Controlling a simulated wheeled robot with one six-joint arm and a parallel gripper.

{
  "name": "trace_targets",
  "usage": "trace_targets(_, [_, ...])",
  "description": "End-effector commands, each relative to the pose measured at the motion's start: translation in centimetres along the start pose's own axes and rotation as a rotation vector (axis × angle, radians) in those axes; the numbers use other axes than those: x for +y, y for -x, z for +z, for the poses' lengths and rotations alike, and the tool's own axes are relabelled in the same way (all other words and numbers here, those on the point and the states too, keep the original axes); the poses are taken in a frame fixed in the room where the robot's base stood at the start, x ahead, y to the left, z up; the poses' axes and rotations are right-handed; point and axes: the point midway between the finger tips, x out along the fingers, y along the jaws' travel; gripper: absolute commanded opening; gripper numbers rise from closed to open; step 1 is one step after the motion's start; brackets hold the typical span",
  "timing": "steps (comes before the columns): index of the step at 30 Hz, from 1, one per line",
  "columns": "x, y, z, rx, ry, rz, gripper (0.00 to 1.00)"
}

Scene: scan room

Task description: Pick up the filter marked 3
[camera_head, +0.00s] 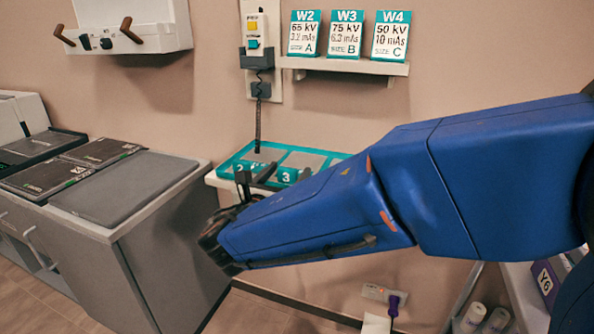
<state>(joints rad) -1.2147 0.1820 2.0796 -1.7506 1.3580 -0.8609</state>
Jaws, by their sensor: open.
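A teal tray (226,168) lies on a pale shelf against the wall. Its front edge carries the white numbers 2 and 3, and flat grey panels show inside it. The label 3 (287,175) is just right of my gripper. I cannot tell whether the grey panel (303,160) behind that label is the filter marked 3. My gripper (254,181) is open at the tray's front edge, its dark fingers between labels 2 and 3. I see nothing held between them. My blue arm hides the tray's right part and front.
Grey cabinets (150,245) with dark flat plates stand at the left. A handset (256,40) hangs on the wall, its cord dropping behind the tray. Cards W2, W3 and W4 (347,35) stand on a wall shelf. A box marked Y6 (545,284) is at lower right.

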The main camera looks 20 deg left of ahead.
Motion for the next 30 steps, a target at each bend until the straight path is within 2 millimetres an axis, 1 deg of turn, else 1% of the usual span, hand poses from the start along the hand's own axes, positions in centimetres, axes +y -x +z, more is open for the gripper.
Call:
trace_targets(2, [0.0, 0.0, 0.0, 0.000, 0.000, 0.000, 0.61])
trace_targets(3, [0.0, 0.0, 0.0, 0.000, 0.000, 0.000, 0.56])
trace_targets(5, [0.0, 0.0, 0.0, 0.000, 0.000, 0.000, 0.42])
trace_targets(6, [0.0, 0.0, 0.0, 0.000, 0.000, 0.000, 0.32])
trace_targets(8, [0.0, 0.1, 0.0, 0.000, 0.000, 0.000, 0.18])
trace_targets(9, [0.0, 0.1, 0.0, 0.000, 0.000, 0.000, 0.13])
trace_targets(17, [0.0, 0.1, 0.2, 0.000, -0.001, 0.000, 0.13])
trace_targets(20, [0.0, 0.1, 0.9, -0.001, -0.004, 0.000, 0.13])
trace_targets(23, [0.0, 0.1, 2.3, -0.001, -0.004, 0.000, 0.13])
trace_targets(30, [0.0, 0.1, 6.7, -0.001, -0.004, 0.000, 0.13])
